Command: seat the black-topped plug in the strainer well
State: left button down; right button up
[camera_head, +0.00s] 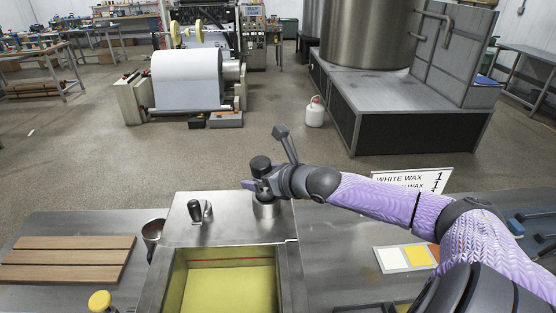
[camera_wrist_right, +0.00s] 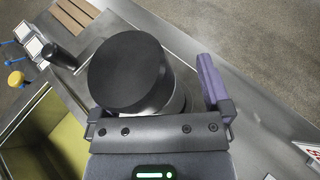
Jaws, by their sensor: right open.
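The black-topped plug (camera_head: 260,164) stands upright at the back right corner of the steel unit, in line with the metal collar of the strainer well (camera_head: 266,208). In the right wrist view its round black top (camera_wrist_right: 126,72) fills the middle, with a strip of pale metal body below. My right gripper (camera_head: 264,186) is at the plug, just under its black top, jaws open. One purple finger (camera_wrist_right: 211,84) shows beside the plug; the other is hidden. How deep the plug sits in the well is hidden by the gripper. My left gripper is out of view.
A yellow-floored tank (camera_head: 292,283) lies in front of the well. Wooden slats (camera_head: 67,258) lie at left; a yellow knob (camera_head: 100,301) is at front left. A white wax sign (camera_head: 412,180) stands behind my arm.

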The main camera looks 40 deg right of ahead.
jog(key=a+p+v, duration=0.1)
jog(key=p+v, duration=0.5)
jog(key=v, duration=0.5)
jog(key=shift+d, duration=0.5)
jog(key=shift+s, duration=0.2)
